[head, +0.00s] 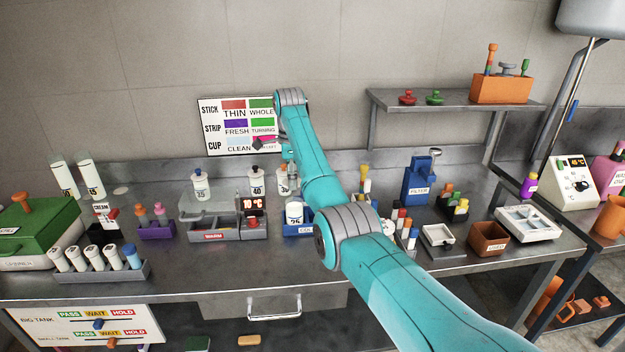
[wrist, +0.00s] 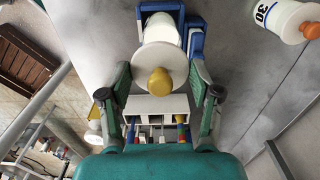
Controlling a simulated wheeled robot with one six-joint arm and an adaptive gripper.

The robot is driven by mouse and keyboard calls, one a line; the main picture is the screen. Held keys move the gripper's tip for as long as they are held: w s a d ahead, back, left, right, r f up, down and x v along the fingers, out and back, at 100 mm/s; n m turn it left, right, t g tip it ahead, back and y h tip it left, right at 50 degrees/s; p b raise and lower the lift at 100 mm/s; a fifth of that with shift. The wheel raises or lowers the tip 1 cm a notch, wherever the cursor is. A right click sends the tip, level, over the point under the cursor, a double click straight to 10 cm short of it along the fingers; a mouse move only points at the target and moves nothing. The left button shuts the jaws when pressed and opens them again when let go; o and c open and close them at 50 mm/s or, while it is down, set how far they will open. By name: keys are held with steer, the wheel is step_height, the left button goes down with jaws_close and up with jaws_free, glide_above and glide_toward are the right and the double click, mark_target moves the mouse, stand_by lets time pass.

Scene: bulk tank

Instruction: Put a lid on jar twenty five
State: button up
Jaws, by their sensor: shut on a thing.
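Jar twenty five (head: 294,213) is a white jar standing in a blue holder (head: 291,230) on the bench in the head view. A white jar in a blue holder also shows at the top of the wrist view (wrist: 160,22). My gripper (wrist: 160,72) is shut on a round white lid (wrist: 153,60) with a yellow knob (wrist: 160,81). The lid overlaps the near part of that jar in the wrist view; I cannot tell whether they touch. In the head view my arm hides the held lid and most of my gripper.
Jar 30 (wrist: 277,16) with an orange top stands to the right in the wrist view. Jars 35 (head: 199,184) and 40 (head: 257,182) stand behind. A grey heater tray (head: 213,228) is left of the blue holder, and marker-like sticks (head: 402,222) stand right.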

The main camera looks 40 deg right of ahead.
steer(key=shift+d, duration=0.3)
steer(key=shift+f, duration=0.2)
step_height(320, 180, down, 6)
stand_by(1.2)
steer(key=shift+a, duration=0.1)
steer(key=o, duration=1)
